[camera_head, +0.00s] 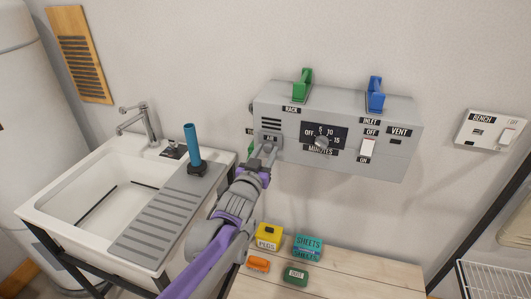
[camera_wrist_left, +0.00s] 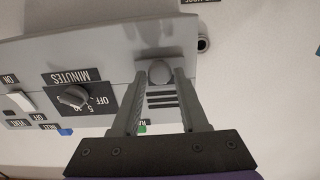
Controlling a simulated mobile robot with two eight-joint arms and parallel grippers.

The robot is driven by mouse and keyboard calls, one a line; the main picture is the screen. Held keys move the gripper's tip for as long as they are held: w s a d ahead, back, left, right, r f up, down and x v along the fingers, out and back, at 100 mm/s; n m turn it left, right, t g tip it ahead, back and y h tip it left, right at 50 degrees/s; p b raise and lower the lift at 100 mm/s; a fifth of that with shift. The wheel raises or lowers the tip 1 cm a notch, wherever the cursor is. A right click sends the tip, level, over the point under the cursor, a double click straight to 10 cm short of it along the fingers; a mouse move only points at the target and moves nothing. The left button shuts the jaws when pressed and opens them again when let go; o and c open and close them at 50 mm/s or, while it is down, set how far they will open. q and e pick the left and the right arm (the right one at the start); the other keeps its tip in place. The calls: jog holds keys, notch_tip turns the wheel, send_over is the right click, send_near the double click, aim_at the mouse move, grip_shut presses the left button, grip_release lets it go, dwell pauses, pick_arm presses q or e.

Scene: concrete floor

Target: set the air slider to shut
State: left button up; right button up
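The grey control box (camera_head: 350,172) hangs on the wall. An AIR label (camera_head: 268,138) is on its left part, just above my left gripper (camera_head: 262,152), which hides most of what is under it. In the left wrist view, which is upside down, a rounded grey knob (camera_wrist_left: 159,72) on a plate sits between the two fingertips of my left gripper (camera_wrist_left: 160,78). The fingers are apart, with a narrow gap showing on each side of the knob. The slider's marked positions cannot be read. My right gripper is not in view.
The box also carries a MINUTES dial (camera_head: 322,143), a white switch (camera_head: 367,148), a green lever (camera_head: 302,86) and a blue lever (camera_head: 376,95). A sink (camera_head: 60,192) with a blue upright cylinder (camera_head: 192,145) stands left. Small boxes lie on the wooden bench (camera_head: 345,282) below.

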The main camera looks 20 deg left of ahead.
pick_arm(q)
grip_shut()
dwell(1.1)
